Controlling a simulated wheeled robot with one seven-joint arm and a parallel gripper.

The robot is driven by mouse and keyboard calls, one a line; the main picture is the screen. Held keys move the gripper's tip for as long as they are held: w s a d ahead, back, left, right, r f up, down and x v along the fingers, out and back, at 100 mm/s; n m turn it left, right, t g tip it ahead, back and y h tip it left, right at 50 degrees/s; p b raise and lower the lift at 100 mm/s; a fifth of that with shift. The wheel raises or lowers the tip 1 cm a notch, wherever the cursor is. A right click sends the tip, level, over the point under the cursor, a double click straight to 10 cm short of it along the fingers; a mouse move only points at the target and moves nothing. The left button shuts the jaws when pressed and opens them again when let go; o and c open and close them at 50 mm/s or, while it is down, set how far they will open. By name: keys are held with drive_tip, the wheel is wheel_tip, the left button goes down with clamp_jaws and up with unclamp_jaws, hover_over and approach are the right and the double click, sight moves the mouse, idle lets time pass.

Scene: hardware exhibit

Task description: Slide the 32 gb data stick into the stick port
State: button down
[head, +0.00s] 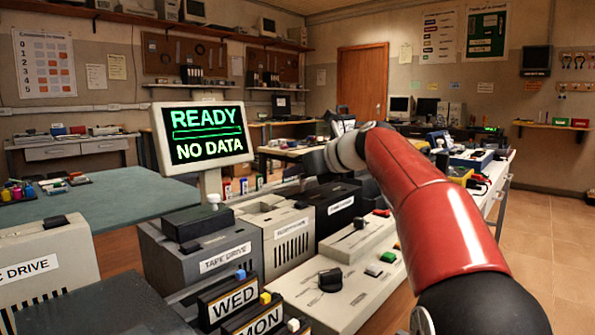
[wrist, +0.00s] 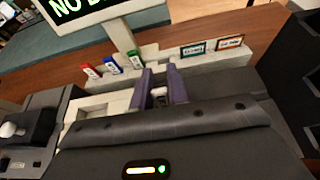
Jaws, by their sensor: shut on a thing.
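My gripper (wrist: 160,80) is in the wrist view, its two purple-grey fingers shut around a small pale thing (wrist: 158,96). It looks like a data stick, but its label and most of its body are hidden. Red (wrist: 90,71), blue (wrist: 112,65) and green (wrist: 134,59) labelled sticks stand in a row on a pale rack, beyond and left of the fingers. They also show in the head view as red (head: 227,187), blue (head: 244,185) and green (head: 259,181). Their lettering is too small to read. I cannot make out the stick port. In the head view my fingertips are hidden.
A monitor (head: 202,136) reads READY, NO DATA. A tape drive (head: 215,245) and other pale and dark machines crowd the bench. WED (head: 233,297) and MON (head: 262,322) cartridges stand in front. Two framed labels (wrist: 193,49) (wrist: 230,43) sit right of the sticks.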

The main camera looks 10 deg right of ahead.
drive_tip(key=shift+f, duration=0.1)
drive_tip(key=shift+f+b, duration=0.85)
drive_tip(key=shift+f, duration=0.4)
drive_tip(key=c, duration=1.3)
unclamp_jaws()
drive_tip(key=shift+r, duration=0.1)
wheel_tip(320, 180, up, 6)
drive_tip(key=p, duration=0.6)
drive_tip(key=shift+p, duration=0.3)
drive_tip(key=shift+r+p, duration=0.6)
drive_tip(key=shift+r, duration=0.35)
